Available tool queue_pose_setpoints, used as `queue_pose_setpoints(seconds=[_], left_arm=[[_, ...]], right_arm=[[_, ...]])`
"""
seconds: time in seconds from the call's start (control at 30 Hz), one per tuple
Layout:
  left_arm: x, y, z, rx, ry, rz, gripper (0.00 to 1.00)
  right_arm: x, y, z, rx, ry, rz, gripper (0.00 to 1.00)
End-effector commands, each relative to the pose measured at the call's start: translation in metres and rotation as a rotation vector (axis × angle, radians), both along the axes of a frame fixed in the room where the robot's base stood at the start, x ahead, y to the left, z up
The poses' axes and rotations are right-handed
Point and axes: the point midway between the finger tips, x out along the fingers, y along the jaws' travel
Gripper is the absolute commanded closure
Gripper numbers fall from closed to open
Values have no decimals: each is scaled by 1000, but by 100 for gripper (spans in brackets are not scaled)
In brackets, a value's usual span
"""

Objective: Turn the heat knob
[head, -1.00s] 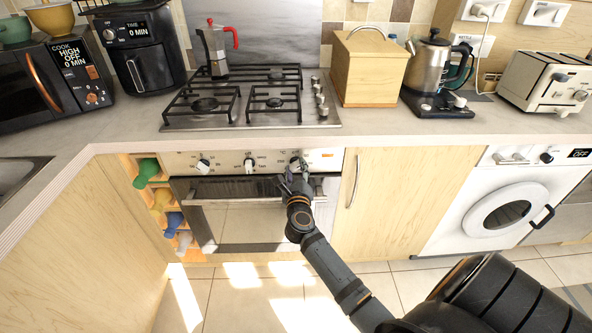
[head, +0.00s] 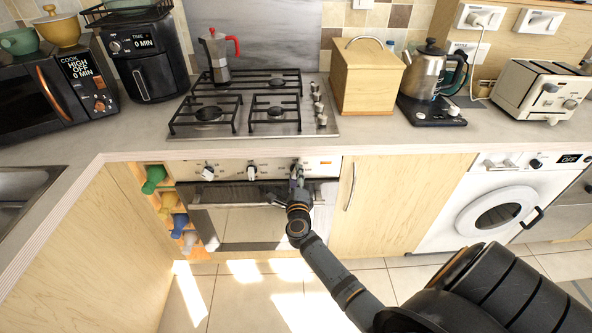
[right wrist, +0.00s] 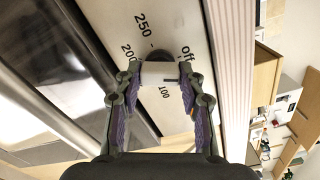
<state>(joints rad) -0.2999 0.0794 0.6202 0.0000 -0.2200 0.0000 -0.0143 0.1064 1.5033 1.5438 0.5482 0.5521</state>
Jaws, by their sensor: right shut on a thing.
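The heat knob (right wrist: 160,72) is white and sits on the oven's control panel, with printed marks "250", "200", "100" and "off" around it in the right wrist view. My right gripper (right wrist: 160,80) is shut on it, with one purple-padded finger on each side. In the head view the right gripper (head: 296,182) reaches up to the rightmost knob of the oven panel and largely covers it. The knob's exact setting is hard to read. My left gripper is not in view.
Two other knobs, the left one (head: 208,172) and the middle one (head: 252,171), sit on the same panel. The oven door (head: 250,225) is closed below. The countertop (head: 400,137) overhangs the panel. A gas hob (head: 255,105) with a moka pot (head: 217,55) is above.

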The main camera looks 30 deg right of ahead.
Motion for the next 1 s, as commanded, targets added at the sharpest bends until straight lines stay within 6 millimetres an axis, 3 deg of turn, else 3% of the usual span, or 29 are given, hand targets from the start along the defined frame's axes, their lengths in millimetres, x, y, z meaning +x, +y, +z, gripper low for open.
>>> queue_pose_setpoints(seconds=[0.1,0.4,1.0], left_arm=[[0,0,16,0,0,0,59],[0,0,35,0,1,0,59],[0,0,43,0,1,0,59]], right_arm=[[0,0,4,-84,55,0,92],[0,0,2,-253,157,1,92],[0,0,-1,-351,217,1,92]])
